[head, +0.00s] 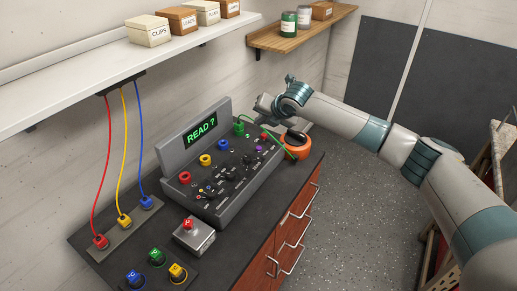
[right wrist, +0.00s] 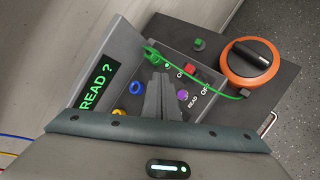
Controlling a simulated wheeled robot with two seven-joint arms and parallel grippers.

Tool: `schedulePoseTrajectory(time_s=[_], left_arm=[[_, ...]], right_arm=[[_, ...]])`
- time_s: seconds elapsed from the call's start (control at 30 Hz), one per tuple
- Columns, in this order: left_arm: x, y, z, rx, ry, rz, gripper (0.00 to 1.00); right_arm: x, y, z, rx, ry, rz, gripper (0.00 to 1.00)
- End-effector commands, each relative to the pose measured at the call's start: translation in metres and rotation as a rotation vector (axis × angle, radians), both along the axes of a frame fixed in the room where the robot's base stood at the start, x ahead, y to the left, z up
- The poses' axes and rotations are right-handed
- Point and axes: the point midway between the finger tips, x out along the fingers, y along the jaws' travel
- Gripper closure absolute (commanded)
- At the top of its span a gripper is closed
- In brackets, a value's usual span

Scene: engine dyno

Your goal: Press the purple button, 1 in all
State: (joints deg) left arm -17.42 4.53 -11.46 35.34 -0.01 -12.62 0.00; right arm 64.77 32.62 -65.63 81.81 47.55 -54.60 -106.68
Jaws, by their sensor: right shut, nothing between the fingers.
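The purple button (head: 258,148) is on the right part of the grey console (head: 236,186). It also shows in the right wrist view (right wrist: 183,95), close to the right of my fingers, near the label READ. My right gripper (head: 262,106) is shut and empty, above the console's far end; its closed fingers also show in the right wrist view (right wrist: 160,82). The fingers look apart from the button, but their height above the panel is hard to tell. The console's screen (head: 201,129) shows green text "READ ?". My left gripper is not in view.
A red button (right wrist: 200,71) sits close by on the panel. A red-topped box (head: 194,235) and coloured plugs stand in front. A shelf (head: 110,65) overhangs at left.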

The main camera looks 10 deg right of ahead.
Motion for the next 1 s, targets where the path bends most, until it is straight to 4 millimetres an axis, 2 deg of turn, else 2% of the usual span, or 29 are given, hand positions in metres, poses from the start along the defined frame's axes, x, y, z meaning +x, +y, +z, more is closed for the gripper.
schedulePoseTrajectory(time_s=[0.2,0.6,1.0], left_arm=[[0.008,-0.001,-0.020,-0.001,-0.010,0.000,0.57],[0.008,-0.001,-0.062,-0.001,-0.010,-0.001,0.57],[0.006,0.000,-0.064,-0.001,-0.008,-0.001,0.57]], right_arm=[[0.000,0.000,-0.021,0.000,0.000,0.000,1.00],[0.000,0.000,-0.064,0.000,0.000,0.000,1.00],[0.000,0.000,-0.084,0.000,0.000,0.000,1.00]])
